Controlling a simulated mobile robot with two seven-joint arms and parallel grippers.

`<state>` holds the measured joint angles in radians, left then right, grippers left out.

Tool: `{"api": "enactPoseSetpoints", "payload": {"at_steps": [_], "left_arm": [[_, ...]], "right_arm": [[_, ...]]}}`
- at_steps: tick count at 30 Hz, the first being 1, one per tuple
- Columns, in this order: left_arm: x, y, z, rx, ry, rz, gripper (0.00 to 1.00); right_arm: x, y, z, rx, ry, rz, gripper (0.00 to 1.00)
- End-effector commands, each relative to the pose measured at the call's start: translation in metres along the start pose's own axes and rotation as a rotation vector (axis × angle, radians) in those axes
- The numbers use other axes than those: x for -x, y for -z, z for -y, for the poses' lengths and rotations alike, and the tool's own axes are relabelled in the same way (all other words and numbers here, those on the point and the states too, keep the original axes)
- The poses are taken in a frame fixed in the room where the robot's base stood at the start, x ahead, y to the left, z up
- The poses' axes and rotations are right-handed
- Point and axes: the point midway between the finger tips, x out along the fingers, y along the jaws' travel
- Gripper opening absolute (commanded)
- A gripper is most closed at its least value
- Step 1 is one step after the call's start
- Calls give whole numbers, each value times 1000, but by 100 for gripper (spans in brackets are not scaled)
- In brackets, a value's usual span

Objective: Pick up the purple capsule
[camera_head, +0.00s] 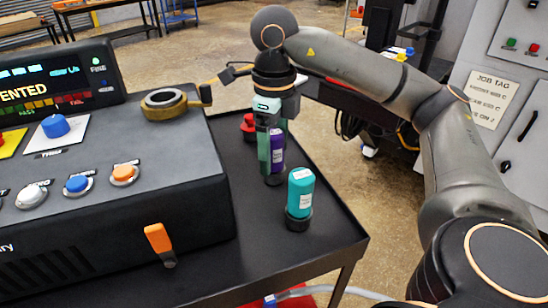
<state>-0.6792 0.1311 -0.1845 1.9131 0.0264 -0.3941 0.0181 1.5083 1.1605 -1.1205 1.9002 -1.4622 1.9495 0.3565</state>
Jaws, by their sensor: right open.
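The purple capsule (278,150), with a white label, stands upright on the dark cart top, right of the console. My right gripper (271,158) points straight down over it, open. One finger passes in front of the capsule's left side and hides part of it; the other finger is mostly hidden. I cannot tell whether the fingers touch the capsule. My left gripper is out of view.
A teal capsule (300,192) in a black base stands close in front, to the right. A red object (249,126) stands behind, to the left. The console (110,205) with knobs and an orange lever (158,238) fills the left. The front cart top is clear.

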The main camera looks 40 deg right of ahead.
Motion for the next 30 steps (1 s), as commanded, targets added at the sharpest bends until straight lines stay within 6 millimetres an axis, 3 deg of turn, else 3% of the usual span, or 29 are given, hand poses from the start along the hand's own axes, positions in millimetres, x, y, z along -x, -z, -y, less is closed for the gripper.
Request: {"api": "enactPoseSetpoints", "payload": {"at_steps": [3, 25, 30], "left_arm": [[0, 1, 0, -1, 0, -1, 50], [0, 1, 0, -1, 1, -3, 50], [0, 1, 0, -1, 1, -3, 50]], "right_arm": [[0, 0, 0, 0, 0, 0, 82], [0, 0, 0, 1, 0, 0, 0], [0, 0, 0, 1, 0, 0, 0]]}}
